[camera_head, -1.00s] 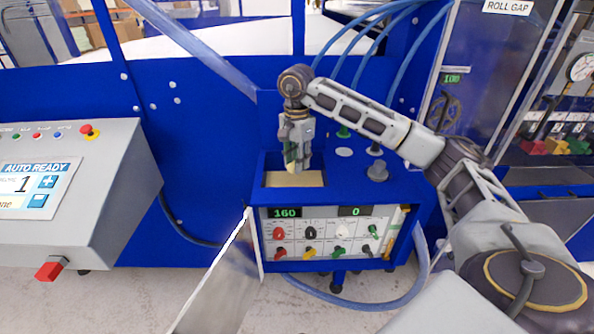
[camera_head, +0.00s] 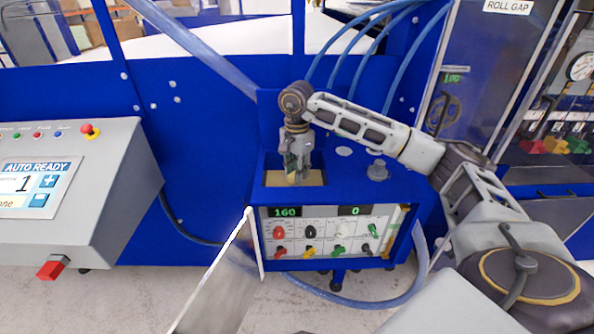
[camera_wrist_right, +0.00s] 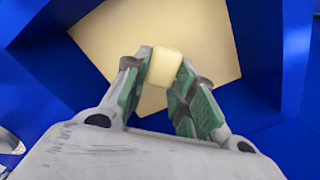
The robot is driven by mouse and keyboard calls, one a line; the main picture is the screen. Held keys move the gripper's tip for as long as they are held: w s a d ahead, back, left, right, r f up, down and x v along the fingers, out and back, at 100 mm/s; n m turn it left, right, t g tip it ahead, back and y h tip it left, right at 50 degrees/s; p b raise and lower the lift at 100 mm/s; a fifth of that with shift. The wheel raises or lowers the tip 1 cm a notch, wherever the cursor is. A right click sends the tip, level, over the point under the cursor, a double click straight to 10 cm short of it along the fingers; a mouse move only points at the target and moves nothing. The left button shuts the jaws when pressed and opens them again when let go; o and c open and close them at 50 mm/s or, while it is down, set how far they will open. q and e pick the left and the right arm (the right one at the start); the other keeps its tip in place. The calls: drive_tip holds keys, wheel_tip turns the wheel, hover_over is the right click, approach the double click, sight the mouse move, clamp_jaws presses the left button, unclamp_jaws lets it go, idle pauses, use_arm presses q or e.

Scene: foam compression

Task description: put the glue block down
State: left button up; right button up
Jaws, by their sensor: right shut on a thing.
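The glue block is a small cream-yellow block (camera_wrist_right: 165,66) between the green-padded fingers in the right wrist view. My right gripper (camera_head: 296,178) is shut on it and points down into the blue glue tank of the machine. In the head view only a small bit of the block (camera_head: 291,178) shows at the fingertips. Below it lies a flat cream surface (camera_wrist_right: 205,35) inside the tank's blue walls, also seen in the head view (camera_head: 313,179). I cannot tell whether the block touches that surface. My left gripper is not in view.
The blue tank unit has a control panel (camera_head: 330,240) on its front and an open metal door (camera_head: 222,275) at lower left. Blue hoses (camera_head: 350,55) rise behind it. A grey knob (camera_head: 377,170) stands right of the opening. A grey console (camera_head: 60,190) stands at left.

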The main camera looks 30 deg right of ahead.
drive_tip(key=shift+f+b, duration=0.35)
drive_tip(key=shift+f, duration=0.15)
drive_tip(key=o, duration=0.9)
drive_tip(key=shift+c, duration=0.2)
drive_tip(key=shift+r, duration=0.15)
drive_tip(key=shift+r+p, duration=0.6)
wheel_tip(320, 180, up, 12)
drive_tip(key=shift+b, duration=0.35)
drive_tip(key=shift+f, duration=0.1)
